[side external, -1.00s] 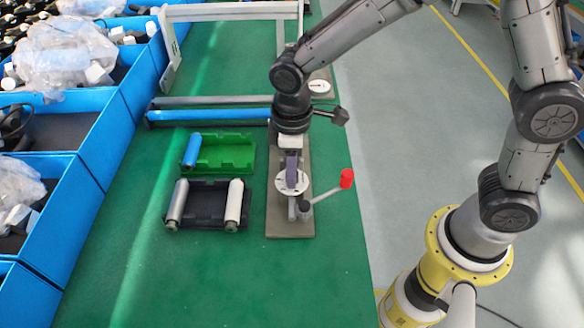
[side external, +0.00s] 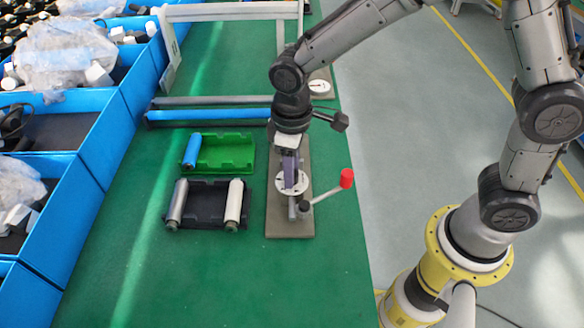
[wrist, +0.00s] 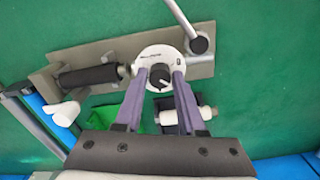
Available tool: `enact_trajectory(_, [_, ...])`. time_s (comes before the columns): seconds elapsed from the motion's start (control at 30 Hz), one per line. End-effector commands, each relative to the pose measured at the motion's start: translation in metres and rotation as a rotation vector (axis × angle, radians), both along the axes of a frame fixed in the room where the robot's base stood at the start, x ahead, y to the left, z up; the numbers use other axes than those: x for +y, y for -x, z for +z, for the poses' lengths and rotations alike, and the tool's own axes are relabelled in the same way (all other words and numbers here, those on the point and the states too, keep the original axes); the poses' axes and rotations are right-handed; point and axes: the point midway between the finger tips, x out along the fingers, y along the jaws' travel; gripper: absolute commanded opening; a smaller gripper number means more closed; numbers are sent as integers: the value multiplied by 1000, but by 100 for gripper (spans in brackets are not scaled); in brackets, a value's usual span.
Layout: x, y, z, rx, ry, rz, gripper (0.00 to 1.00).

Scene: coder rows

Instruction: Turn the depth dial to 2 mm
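The depth dial is a round white plate (wrist: 152,53) with a dark knob (wrist: 159,77) in its middle, in the wrist view. It is mounted on a grey-brown base plate, and the white disc also shows under my gripper in the side view (side external: 281,186). My gripper (wrist: 160,74) has its two purple fingers apart, one on each side of the knob, with a visible gap. In the side view my gripper (side external: 290,182) points down over the dial and hides the knob. The dial's markings are too small to read.
A lever with a red end (side external: 347,178) sticks out right of the dial. Left are a green tray (side external: 226,154) with a blue roller and a black tray (side external: 205,208) with two rollers. Bars and a frame stand behind; the front green table is clear.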

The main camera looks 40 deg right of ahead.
Motion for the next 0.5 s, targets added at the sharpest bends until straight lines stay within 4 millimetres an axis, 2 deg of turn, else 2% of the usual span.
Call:
enact_trajectory(0.03, [0, 0, 0, 0, 0, 0, 50])
enact_trajectory(0.1, [0, 0, 0, 0, 0, 1, 62])
enact_trajectory(0.37, [0, 0, 0, 2, 1, 1, 62])
enact_trajectory(0.5, [0, 0, 6, 0, 0, 1, 62])
